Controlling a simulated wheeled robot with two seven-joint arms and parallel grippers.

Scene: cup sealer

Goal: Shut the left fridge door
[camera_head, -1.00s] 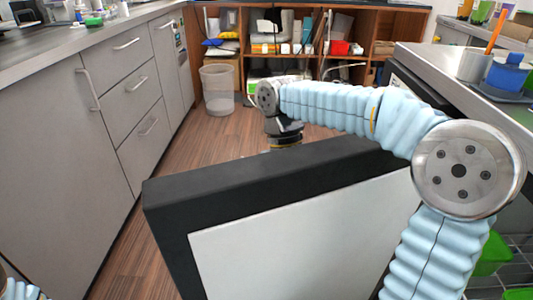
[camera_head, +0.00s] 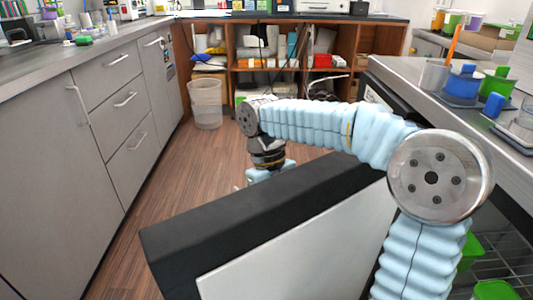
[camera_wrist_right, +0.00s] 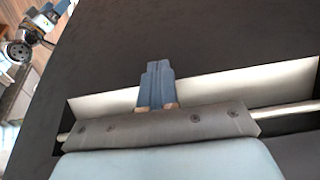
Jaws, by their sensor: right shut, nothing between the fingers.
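The left fridge door (camera_head: 260,205) stands open across the aisle in the head view. It is a thick black slab, and its white inner panel (camera_head: 310,255) faces me. My right arm reaches over its top to the far, outer side. My right gripper is hidden behind the door in the head view. In the right wrist view the right gripper (camera_wrist_right: 157,68) is shut and empty, with its fingers in front of the dark door face (camera_wrist_right: 220,40). I cannot tell whether the fingers touch it. My left gripper is out of both current views.
The fridge opening under the right-hand counter (camera_head: 400,75) shows green containers (camera_head: 470,250) on wire shelves. Cups and blue items stand on that counter. Grey cabinets (camera_head: 50,170) line the left side, with a clear bin (camera_head: 205,105) farther back. Wood floor (camera_head: 165,190) between is free.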

